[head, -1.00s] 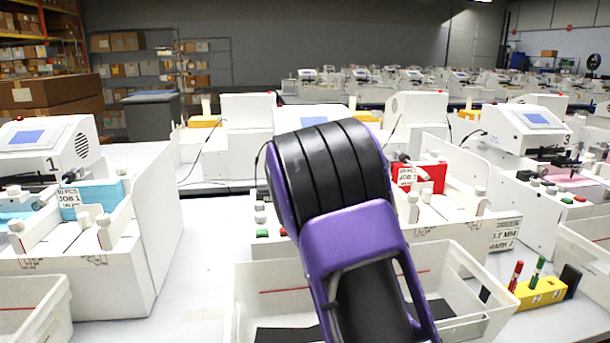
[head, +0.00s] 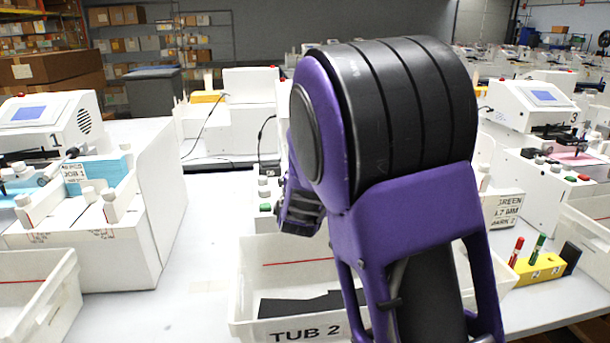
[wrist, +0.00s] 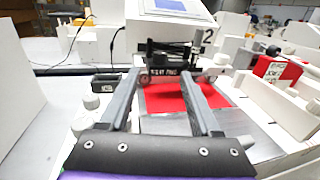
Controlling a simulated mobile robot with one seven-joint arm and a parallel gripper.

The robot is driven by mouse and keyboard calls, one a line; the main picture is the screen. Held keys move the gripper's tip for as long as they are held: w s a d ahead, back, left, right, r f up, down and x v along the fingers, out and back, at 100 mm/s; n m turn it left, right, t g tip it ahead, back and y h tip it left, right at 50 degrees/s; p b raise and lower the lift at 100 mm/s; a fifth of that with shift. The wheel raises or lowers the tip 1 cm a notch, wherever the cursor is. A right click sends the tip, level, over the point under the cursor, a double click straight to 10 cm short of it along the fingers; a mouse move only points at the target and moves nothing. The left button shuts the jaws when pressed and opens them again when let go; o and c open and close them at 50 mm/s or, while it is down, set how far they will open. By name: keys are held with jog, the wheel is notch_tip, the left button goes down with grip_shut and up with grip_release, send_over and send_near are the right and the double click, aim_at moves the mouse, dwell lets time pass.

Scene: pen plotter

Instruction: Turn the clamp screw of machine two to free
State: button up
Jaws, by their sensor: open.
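Machine two (wrist: 178,8) is a white plotter with a blue screen and a "2" on its front, ahead in the wrist view. Its dark pen carriage (wrist: 170,52) sits above a red card (wrist: 187,97), with a small label (wrist: 170,71) whose text is hard to read. I cannot pick out the clamp screw clearly from the dark carriage parts. My gripper (wrist: 159,75) is open and empty, its two grey fingers pointing at the carriage and label, one on each side in the picture. In the head view my arm hides most of machine two and my gripper.
In the head view, machine one (head: 45,110) stands left and machine three (head: 535,105) right. A white tub marked TUB 2 (head: 305,334) sits in front. A yellow pen block (head: 540,267) is at the right. White posts (wrist: 81,125) and a red-card stack (wrist: 277,70) flank the carriage.

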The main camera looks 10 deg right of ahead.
jog(key=v, duration=0.7)
jog(key=shift+s, duration=0.25)
